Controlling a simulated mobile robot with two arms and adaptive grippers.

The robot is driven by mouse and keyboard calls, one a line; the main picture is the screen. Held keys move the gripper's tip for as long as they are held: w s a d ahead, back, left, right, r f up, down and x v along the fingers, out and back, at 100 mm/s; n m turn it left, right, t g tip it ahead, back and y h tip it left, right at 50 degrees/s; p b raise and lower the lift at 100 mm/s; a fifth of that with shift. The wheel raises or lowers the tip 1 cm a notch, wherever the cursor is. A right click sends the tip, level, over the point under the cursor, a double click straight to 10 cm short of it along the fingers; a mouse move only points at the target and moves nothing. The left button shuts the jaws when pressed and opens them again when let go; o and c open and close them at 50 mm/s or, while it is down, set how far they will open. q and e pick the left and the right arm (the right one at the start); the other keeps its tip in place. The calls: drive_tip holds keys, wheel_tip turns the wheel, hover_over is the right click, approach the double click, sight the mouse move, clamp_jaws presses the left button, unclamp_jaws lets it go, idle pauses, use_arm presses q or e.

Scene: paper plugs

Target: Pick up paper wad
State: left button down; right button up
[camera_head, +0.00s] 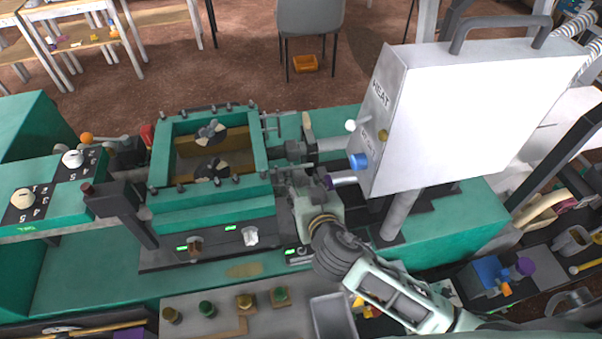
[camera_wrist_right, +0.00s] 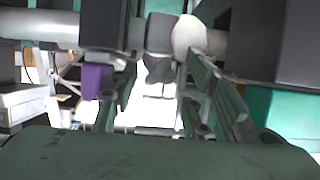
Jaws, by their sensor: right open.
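A small white crumpled piece (camera_head: 250,236), which looks like the paper wad, sits on the dark front ledge of the green machine in the head view. A brown piece (camera_head: 196,245) is to its left on the same ledge. My right gripper (camera_head: 288,180) is above and to the right of the white piece, beside the right wall of the green frame, and apart from it. In the right wrist view my right gripper (camera_wrist_right: 160,112) has its two fingers spread with nothing held between them. The white piece cannot be made out for sure there. My left gripper is not in view.
The green open-topped frame (camera_head: 262,150) with bolts on its rim stands left of my right gripper. A large white box (camera_head: 480,110) with a blue knob (camera_head: 358,161) stands close on the right. A grey tray (camera_head: 333,318) and several knobs line the front.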

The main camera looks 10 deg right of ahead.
sight(303, 182)
drive_tip(key=shift+p+x, duration=0.3)
drive_tip(key=shift+x, duration=1.2)
drive_tip(key=c, duration=0.6)
drive_tip(key=shift+r, duration=0.1)
